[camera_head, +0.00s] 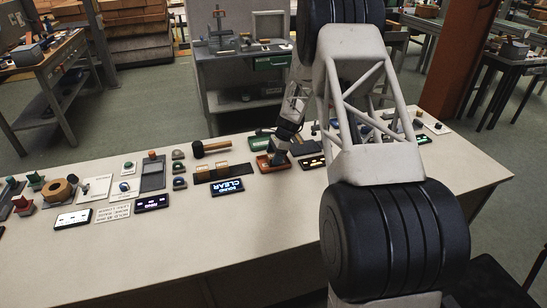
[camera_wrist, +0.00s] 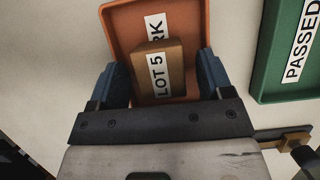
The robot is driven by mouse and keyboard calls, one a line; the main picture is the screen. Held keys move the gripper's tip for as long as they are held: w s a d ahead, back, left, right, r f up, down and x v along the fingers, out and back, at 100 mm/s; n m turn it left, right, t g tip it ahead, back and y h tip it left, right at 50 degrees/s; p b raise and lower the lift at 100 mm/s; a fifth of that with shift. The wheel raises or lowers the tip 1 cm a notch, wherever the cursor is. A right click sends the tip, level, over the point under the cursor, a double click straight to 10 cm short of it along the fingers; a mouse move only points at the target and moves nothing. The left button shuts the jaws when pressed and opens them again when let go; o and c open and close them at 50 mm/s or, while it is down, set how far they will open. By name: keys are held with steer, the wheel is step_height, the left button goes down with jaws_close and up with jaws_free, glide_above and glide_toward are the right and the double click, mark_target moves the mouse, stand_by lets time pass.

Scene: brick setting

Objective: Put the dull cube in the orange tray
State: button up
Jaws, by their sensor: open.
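A brown cube (camera_wrist: 174,62) with a white "LOT 5" label is between the fingers of my gripper (camera_wrist: 160,62) in the wrist view. It looks plain and matte. The orange tray (camera_wrist: 121,22) is around and behind it, and the cube covers part of the tray's label, leaving "RK" showing. The cube appears to be inside the tray; its underside is hidden. My gripper is open, with a finger on each side of the cube and a visible gap at the right finger. In the head view my gripper (camera_head: 279,147) is low over the orange tray (camera_head: 264,168).
A green tray (camera_wrist: 265,70) labelled "PASSED" lies close to the right in the wrist view. In the head view, a rack (camera_head: 212,177) with small tan cubes, a mallet (camera_head: 212,148) and a "CLEAR" sign (camera_head: 228,187) stand left of the orange tray. The table front is clear.

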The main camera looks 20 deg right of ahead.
steer(key=v, duration=1.1)
steer(key=shift+r, duration=0.2)
steer(key=shift+d, duration=0.15)
steer(key=s+a+r+n+h, duration=0.1)
steer(key=s+a+r+n, duration=0.45)
steer(key=s+r, duration=0.65)
steer(key=s+a+r+n+h, duration=0.1)
steer(key=s+a+r+n, duration=0.4)
steer(key=s+r, duration=0.75)
steer(key=s+a+n+t+h, duration=0.1)
steer(key=s+a+n, duration=0.2)
steer(key=s, duration=1.3)
steer(key=s+a+n+t+h, duration=0.1)
steer(key=s+n, duration=0.3)
steer(key=s, duration=1.2)
steer(key=shift+s+a+f+t+h, duration=0.25)
steer(key=shift+a+t+h, duration=0.05)
steer(key=shift+a, duration=0.55)
